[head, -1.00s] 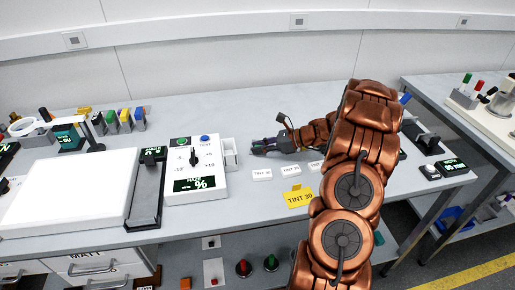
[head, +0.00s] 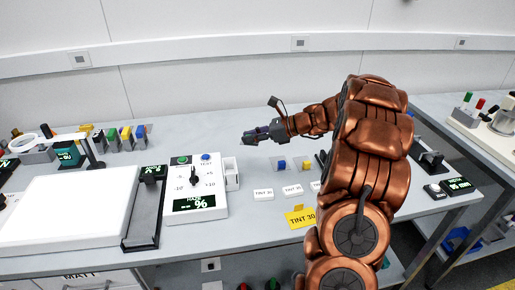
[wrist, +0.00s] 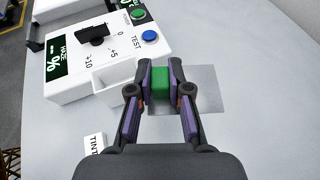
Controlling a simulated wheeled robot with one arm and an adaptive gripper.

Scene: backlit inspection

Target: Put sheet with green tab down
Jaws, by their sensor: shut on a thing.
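My gripper (wrist: 160,84) is shut on the green tab (wrist: 161,82) of a thin, see-through grey sheet (wrist: 203,90) in the wrist view. The sheet spreads out beyond and beside the fingers, over the grey table. In the head view my gripper (head: 258,135) is above the table, just behind and right of the white haze meter (head: 196,183). The sheet and its tab are too small to make out there.
A blue tab (head: 282,164) and a yellow tab (head: 320,158) stand behind the white TINT labels (head: 264,194). A yellow TINT 30 card (head: 301,217) is in front of them. A large white panel (head: 65,218) lies left. Several coloured tabs (head: 126,135) stand at the back left.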

